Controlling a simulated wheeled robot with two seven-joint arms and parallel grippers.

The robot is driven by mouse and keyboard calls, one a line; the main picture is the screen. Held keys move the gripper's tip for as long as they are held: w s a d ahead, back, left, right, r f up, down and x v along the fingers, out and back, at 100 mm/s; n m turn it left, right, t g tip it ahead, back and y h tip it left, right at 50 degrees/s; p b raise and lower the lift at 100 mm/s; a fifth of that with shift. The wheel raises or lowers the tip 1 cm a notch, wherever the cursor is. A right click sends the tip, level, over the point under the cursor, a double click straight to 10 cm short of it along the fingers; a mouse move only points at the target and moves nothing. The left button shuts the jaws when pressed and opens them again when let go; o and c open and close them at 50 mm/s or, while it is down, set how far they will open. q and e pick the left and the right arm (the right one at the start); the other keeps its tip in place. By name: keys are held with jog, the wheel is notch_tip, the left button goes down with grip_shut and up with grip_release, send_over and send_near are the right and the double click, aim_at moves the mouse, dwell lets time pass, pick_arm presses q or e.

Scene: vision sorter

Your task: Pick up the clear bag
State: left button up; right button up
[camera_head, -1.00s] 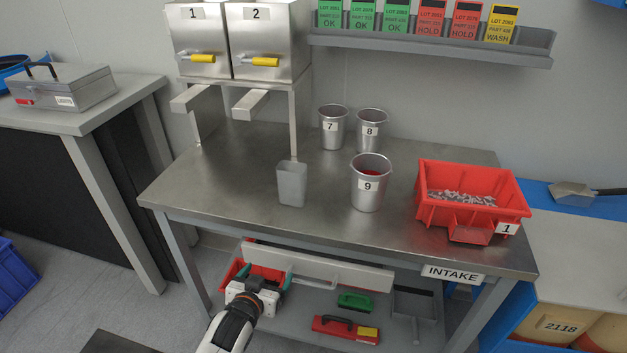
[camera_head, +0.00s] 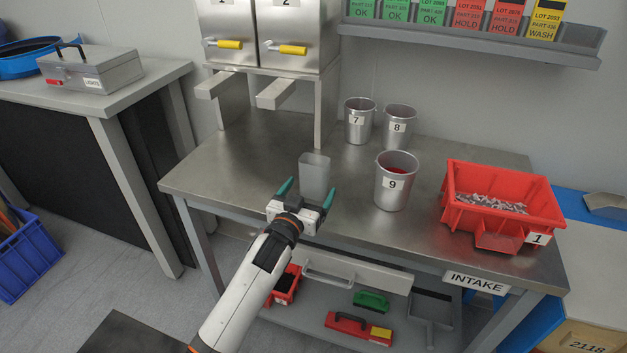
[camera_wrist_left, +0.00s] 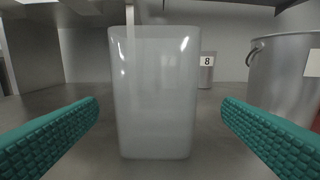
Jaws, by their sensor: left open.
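The clear bag (camera_head: 315,177) is a translucent, pale grey upright container on the steel table. It fills the middle of the left wrist view (camera_wrist_left: 155,95), standing upright. My left gripper (camera_head: 307,190) is open, its two teal fingers pointing at the bag from the front. In the left wrist view the fingers (camera_wrist_left: 160,130) are on either side of the bag's lower part, with a gap on each side. Nothing is between them in their grip. My right gripper is not in view.
Metal cup 9 (camera_head: 396,183) stands right of the bag, with cups 7 (camera_head: 358,122) and 8 (camera_head: 398,128) behind. A red bin (camera_head: 470,215) of small parts sits at the right. Two steel dispensers (camera_head: 268,45) stand on a frame behind. The front left tabletop is clear.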

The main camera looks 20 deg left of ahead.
aim_at(316, 176)
pick_arm(q)
jog(key=w, duration=0.6)
jog(key=shift+w, duration=0.1)
jog(key=c, duration=1)
